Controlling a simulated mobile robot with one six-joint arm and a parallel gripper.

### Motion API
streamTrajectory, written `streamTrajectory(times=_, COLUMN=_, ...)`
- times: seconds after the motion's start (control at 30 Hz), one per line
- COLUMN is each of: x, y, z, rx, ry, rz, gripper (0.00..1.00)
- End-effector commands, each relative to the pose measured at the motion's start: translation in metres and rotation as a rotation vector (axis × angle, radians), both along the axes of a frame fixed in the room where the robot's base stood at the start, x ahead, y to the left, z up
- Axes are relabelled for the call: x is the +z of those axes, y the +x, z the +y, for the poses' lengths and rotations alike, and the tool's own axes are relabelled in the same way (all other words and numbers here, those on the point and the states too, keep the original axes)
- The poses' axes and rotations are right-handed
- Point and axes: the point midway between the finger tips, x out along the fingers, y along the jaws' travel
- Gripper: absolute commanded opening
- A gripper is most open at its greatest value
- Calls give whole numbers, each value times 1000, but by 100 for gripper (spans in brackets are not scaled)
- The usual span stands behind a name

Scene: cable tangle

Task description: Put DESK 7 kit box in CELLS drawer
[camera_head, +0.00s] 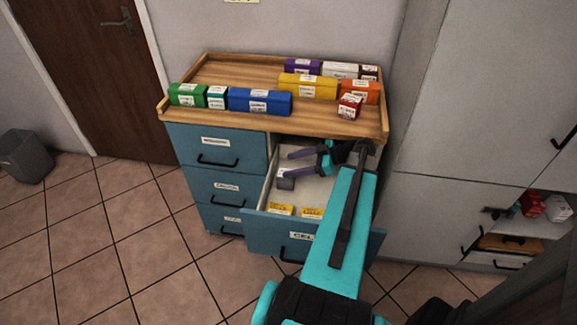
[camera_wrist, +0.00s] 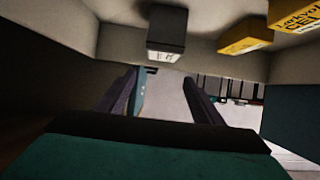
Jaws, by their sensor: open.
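The open drawer (camera_head: 262,222) has a label reading "CEL", its end hidden by my arm; I take it as the CELLS drawer. My gripper (camera_head: 284,163) is inside it, below the cabinet top, open with nothing between the fingers. In the wrist view, the two dark fingers (camera_wrist: 160,88) are spread apart. A small grey box (camera_head: 286,183) with a white label stands in the drawer by the fingertips, and in the wrist view the grey box (camera_wrist: 166,30) is outside the finger gap. I cannot tell which box is DESK 7; the labels are too small or unclear.
Two yellow boxes (camera_head: 281,210) lie at the drawer's front. The wooden cabinet top (camera_head: 222,72) holds several labelled boxes, including blue (camera_head: 260,101), yellow (camera_head: 307,86) and red (camera_head: 349,107). A tall grey cabinet (camera_head: 470,90) stands right.

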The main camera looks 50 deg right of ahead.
Motion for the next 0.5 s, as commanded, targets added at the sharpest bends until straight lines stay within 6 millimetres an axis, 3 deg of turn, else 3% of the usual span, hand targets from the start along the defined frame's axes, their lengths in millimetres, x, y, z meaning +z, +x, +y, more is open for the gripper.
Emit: streamTrajectory(times=0.5, x=-1, y=-65, z=-42, rx=-3, ry=0, rz=0, gripper=61)
